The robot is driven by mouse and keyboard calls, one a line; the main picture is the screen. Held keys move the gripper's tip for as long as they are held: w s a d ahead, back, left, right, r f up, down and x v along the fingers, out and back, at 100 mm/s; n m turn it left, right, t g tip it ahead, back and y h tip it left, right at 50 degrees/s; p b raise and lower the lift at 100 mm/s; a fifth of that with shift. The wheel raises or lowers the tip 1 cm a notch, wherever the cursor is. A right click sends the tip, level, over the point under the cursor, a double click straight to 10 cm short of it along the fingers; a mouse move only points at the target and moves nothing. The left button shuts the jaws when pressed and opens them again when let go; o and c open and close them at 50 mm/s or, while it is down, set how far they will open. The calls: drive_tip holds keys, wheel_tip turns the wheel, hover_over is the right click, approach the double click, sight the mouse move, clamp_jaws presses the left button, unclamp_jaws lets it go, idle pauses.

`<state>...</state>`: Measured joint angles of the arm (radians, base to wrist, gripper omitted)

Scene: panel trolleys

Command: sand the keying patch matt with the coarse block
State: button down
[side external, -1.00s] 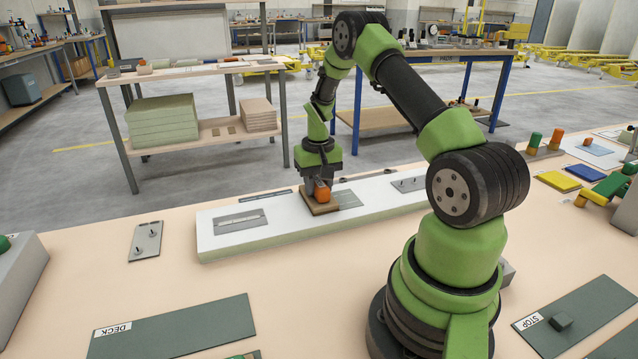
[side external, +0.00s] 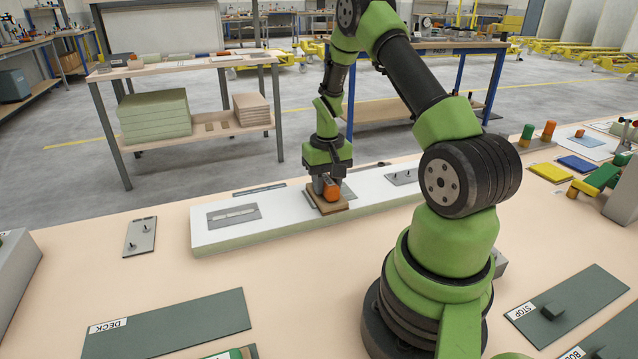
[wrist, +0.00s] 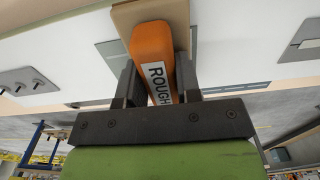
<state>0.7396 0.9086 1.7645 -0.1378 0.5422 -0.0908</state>
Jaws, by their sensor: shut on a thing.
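The coarse block has an orange handle (side external: 331,191) on a flat tan base (side external: 329,207). The handle reads "ROUGH" in the wrist view (wrist: 154,42). My gripper (side external: 322,180) is shut on the handle, its fingers on either side of it in the wrist view (wrist: 158,88). The base appears to rest flat on the long white panel (side external: 284,211). A grey patch (side external: 348,189) shows at the block's right edge and is partly hidden by block and gripper. A second grey patch (side external: 234,222), with a pale strip on it, lies clear to the left.
A grey plate with pegs (side external: 140,240) lies left of the panel. Another pegged plate (side external: 402,178) is at its right end. A dark strip (side external: 259,190) lies behind. Green mats marked DECK (side external: 170,325) and STOP (side external: 575,300) lie in front.

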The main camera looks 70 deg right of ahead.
drive_tip(key=shift+s+d+f, duration=0.1)
drive_tip(key=shift+s+d, duration=1.7)
drive_tip(key=shift+d, duration=0.05)
drive_tip(key=shift+r, duration=2.5)
drive_tip(key=w+a+r+n, duration=0.2)
drive_tip(key=a+n, duration=0.1)
drive_tip(key=a, duration=0.5)
drive_tip(key=w+a+r+n, duration=0.2)
drive_tip(key=a+r+n, duration=0.1)
drive_tip(key=a, duration=0.6)
drive_tip(key=w+a+r+n, duration=0.2)
drive_tip(key=a+n, duration=0.1)
drive_tip(key=a, duration=0.6)
drive_tip(key=shift+w+r, duration=0.2)
drive_tip(key=shift+r, duration=0.2)
